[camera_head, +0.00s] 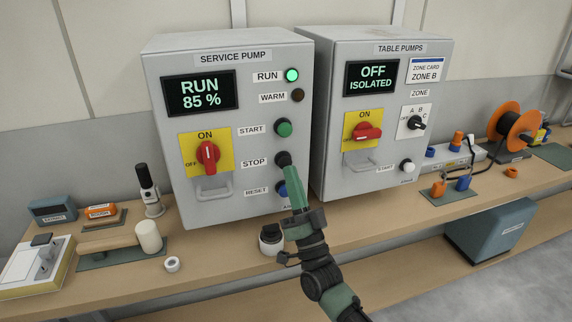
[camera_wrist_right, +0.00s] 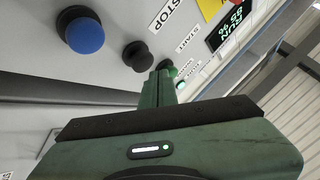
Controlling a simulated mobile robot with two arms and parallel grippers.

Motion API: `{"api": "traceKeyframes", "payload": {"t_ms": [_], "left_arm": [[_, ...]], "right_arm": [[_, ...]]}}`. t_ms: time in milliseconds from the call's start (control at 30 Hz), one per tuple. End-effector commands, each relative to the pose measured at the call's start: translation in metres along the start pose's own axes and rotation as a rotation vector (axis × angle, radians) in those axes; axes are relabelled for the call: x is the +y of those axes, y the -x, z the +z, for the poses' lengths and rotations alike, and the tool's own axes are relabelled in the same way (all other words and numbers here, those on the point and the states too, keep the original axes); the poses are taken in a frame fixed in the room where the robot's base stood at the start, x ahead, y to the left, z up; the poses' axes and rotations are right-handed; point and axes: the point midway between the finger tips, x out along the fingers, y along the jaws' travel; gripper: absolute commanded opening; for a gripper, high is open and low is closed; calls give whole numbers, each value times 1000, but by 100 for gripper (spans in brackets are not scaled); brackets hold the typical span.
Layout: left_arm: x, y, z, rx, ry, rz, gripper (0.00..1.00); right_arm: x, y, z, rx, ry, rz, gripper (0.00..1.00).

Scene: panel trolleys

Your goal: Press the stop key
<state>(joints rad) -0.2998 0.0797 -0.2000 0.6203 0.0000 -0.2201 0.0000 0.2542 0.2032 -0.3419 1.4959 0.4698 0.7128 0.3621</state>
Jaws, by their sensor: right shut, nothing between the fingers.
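The stop key (camera_head: 281,158) is a round black button beside the STOP label (camera_head: 255,163) on the grey service pump panel (camera_head: 232,120). It also shows in the right wrist view as a black knob (camera_wrist_right: 137,54). My right gripper (camera_head: 288,169) is shut and empty, with green fingers pointing up at the panel. Its tips overlap the key's lower edge in the head view. In the right wrist view the fingertips (camera_wrist_right: 160,74) are just beside the key; I cannot tell if they touch it. The display (camera_head: 201,93) reads RUN 85 %. My left gripper is not in view.
The green start button (camera_head: 284,129) is above the stop key, and the blue reset button (camera_wrist_right: 80,30) is below it. The RUN lamp (camera_head: 292,75) is lit green. A red rotary switch (camera_head: 208,154) is to the left. The table pumps panel (camera_head: 385,190) stands at right.

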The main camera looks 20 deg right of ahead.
Motion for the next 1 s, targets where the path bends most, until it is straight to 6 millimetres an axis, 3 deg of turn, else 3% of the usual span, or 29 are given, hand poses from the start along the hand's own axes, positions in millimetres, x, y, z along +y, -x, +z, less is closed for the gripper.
{"api": "traceKeyframes", "payload": {"t_ms": [1000], "left_arm": [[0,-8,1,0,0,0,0]], "right_arm": [[5,-7,5,0,0,0,0]]}}
